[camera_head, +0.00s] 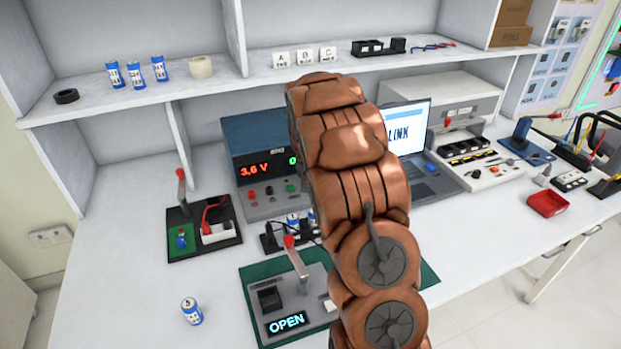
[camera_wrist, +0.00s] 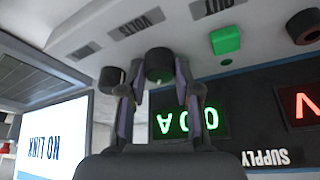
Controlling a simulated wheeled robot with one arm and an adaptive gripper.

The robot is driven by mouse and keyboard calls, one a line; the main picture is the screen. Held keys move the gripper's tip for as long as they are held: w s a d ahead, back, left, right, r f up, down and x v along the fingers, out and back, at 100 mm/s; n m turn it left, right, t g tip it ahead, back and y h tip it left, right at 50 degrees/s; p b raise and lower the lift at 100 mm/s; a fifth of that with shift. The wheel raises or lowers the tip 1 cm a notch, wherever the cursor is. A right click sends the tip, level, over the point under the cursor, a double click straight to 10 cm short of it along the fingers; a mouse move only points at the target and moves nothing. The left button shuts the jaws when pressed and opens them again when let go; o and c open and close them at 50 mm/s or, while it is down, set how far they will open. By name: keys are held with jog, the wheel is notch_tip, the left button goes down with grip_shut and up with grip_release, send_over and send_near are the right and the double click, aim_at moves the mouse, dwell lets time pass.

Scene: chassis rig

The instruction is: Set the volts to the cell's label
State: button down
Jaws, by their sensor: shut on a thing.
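The power supply (camera_head: 262,150) stands at the back of the bench, partly behind my arm. Its red display (camera_head: 254,170) reads 3.6 V. In the wrist view, which is upside down, my gripper (camera_wrist: 157,75) has its fingers closed on the dark knob (camera_wrist: 158,62) by the VOLTS label (camera_wrist: 137,22). A second dark knob (camera_wrist: 110,78) is just left of the fingers. The green display (camera_wrist: 185,122) reads about 0.0 A. A blue and white cell (camera_head: 191,312) stands on the bench at front left; its label is too small to read surely. The gripper is hidden in the head view.
A tester on a green mat (camera_head: 254,283) shows OPEN, with a red-tipped lever. Several cells (camera_head: 136,76) stand on the shelf. A laptop (camera_head: 408,125) stands close to my arm. A green button (camera_wrist: 226,40) is near the gripper. The bench's front left is mostly clear.

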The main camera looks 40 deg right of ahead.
jog(key=c, duration=0.8)
grip_release()
jog(key=v, duration=1.2)
jog(key=shift+s+a, duration=0.1)
jog(key=s+a+r+n+g+y+p, duration=0.1)
jog(key=s+a+r+n+p, duration=0.15)
jog(key=s+a, duration=0.65)
jog(key=s+a+r+n+g+y+p, duration=0.1)
jog(key=s+a+r, duration=0.3)
jog(key=s+a, duration=0.45)
jog(key=s+a+n+g, duration=0.1)
jog(key=s+a, duration=0.2)
jog(key=s, duration=0.4)
jog(key=s+a+n+g+p, duration=0.1)
jog(key=s+a+n, duration=0.1)
jog(key=s, duration=0.5)
jog(key=s+a+n+g+p, duration=0.1)
jog(key=s+a, duration=0.3)
jog(key=s, duration=0.3)
jog(key=shift+s+r+n+y, duration=0.15)
jog(key=shift+s+n+y, duration=0.1)
jog(key=shift+s+y, duration=0.15)
